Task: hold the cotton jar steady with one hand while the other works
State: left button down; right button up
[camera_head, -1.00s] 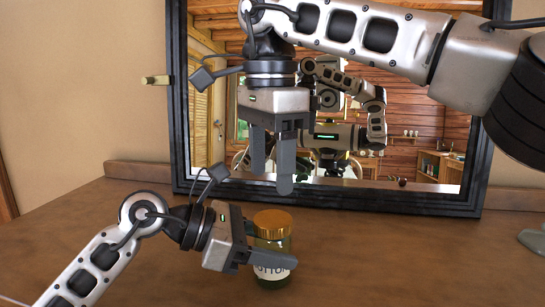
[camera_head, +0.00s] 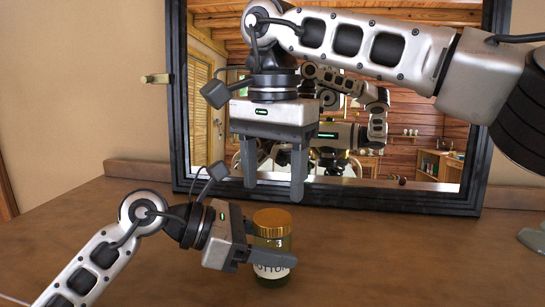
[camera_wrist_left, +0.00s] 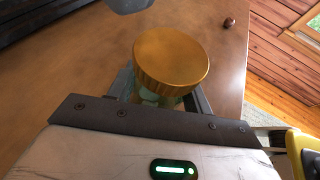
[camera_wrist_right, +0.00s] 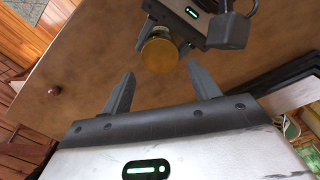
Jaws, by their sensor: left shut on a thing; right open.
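The cotton jar (camera_head: 273,243) stands upright on the wooden table, with a gold lid and a white label that is partly covered. The lid (camera_wrist_left: 171,57) is on the jar in the left wrist view. My left gripper (camera_head: 262,256) is shut on the jar's body from the left, below the lid. My right gripper (camera_head: 273,196) points down above the jar, its fingers spread wide with nothing between them. In the right wrist view the jar's lid (camera_wrist_right: 159,56) shows beyond the open fingers (camera_wrist_right: 163,90), apart from them.
A black-framed mirror (camera_head: 330,202) stands at the back of the table (camera_head: 400,265) and reflects me and the room. A small brown round object (camera_wrist_left: 229,22) lies on the table. A grey stand base (camera_head: 532,241) is at the right edge. The table right of the jar is clear.

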aim_at(273, 217)
jog(key=shift+f, duration=2.7)
jog(key=c, duration=0.8)
jog(key=m, duration=1.5)
jog(key=shift+m, duration=0.3)
jog(key=m, duration=0.5)
